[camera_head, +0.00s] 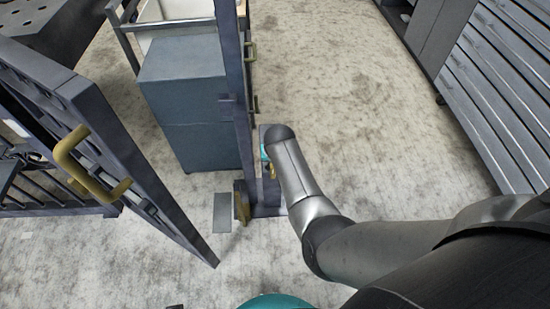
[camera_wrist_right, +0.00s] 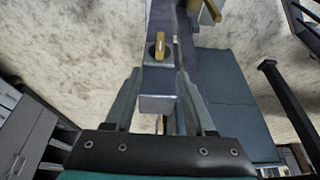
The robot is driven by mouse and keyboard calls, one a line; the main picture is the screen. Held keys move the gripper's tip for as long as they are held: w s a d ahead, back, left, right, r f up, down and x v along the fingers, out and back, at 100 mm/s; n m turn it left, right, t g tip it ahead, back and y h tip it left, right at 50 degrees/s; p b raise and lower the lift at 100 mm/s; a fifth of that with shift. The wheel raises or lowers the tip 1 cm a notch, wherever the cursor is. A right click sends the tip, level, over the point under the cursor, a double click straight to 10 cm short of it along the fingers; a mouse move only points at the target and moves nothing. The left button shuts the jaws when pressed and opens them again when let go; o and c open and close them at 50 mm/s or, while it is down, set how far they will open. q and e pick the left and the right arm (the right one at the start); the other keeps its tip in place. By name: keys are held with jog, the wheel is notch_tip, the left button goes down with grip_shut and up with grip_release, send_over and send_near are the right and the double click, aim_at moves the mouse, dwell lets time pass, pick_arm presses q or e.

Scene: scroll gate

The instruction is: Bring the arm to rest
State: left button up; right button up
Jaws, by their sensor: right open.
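My right arm (camera_head: 300,180) reaches from the lower right to the dark gate post (camera_head: 235,110). In the head view its gripper is mostly hidden behind the arm. In the right wrist view my right gripper (camera_wrist_right: 158,76) is open, its two fingers apart. The post, with a small brass piece (camera_wrist_right: 160,46) and a grey block (camera_wrist_right: 158,103), shows beyond and between them. I cannot tell whether the fingers touch it. The gate leaf (camera_head: 120,135) stands swung open at the left, with a brass handle (camera_head: 88,170). My left gripper is not in view.
A blue-grey cabinet (camera_head: 190,105) stands just behind and left of the post. A dark slatted unit (camera_head: 500,75) stands at the right back. Bare mottled floor (camera_head: 345,70) lies between the post and that unit.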

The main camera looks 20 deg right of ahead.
dwell(0.5)
jog(key=s+d+f+n+p, duration=0.1)
jog(key=s+f+p, duration=0.1)
jog(key=s+f, duration=0.4)
jog(key=s+f+n+p, duration=0.1)
jog(key=s+f+n, duration=0.1)
jog(key=s+f, duration=0.5)
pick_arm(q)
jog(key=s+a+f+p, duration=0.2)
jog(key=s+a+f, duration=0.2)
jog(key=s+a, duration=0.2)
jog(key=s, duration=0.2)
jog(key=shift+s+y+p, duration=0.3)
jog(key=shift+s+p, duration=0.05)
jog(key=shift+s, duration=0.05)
pick_arm(e)
jog(key=s+d+f+n+g, duration=0.1)
jog(key=s+d, duration=0.1)
jog(key=s, duration=1)
jog(key=s+d+f+n, duration=0.1)
jog(key=s+d+f, duration=0.1)
jog(key=s, duration=1.1)
jog(key=shift+n+g+y, duration=0.3)
jog(key=shift+n+g, duration=0.1)
